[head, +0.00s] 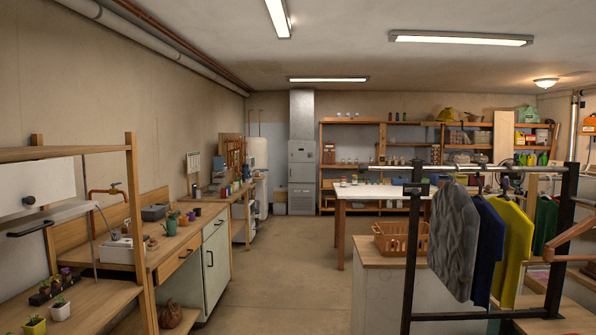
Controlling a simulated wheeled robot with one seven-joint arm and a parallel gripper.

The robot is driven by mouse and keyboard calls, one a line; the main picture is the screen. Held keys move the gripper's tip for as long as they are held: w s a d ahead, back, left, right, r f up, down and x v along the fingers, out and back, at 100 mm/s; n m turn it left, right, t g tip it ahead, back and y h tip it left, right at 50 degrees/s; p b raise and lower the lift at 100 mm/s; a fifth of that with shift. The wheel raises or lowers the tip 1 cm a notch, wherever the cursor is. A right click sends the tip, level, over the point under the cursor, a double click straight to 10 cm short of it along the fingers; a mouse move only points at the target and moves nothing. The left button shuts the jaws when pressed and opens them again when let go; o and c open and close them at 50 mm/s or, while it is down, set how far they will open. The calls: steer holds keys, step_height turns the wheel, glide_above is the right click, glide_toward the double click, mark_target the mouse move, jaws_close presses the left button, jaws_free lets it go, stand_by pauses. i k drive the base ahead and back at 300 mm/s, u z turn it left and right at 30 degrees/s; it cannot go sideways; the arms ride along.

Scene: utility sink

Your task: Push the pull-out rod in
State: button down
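No part of my arm or gripper shows in the head view. I cannot tell for sure which part is the pull-out rod. A black metal clothes rack (409,262) stands at the right, with a bar (540,167) across its top. A grey knitted garment (453,240), a dark blue one (488,250) and a yellow one (513,250) hang there and hide part of the rack. At the left edge, a white panel (38,183) with a dark knob (28,200) sits above a grey flap (65,212) with a black handle (30,229).
A wooden counter (172,243) with a copper tap (105,190) and a green pitcher (171,222) runs along the left wall. Small potted plants (60,308) stand at the front left. An orange basket (395,238) sits on a cabinet at right. The middle floor (290,275) is clear.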

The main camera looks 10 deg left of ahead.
mark_target(361, 168)
steer(key=u, duration=0.15)
steer(key=i, duration=1.05)
steer(key=u, duration=0.05)
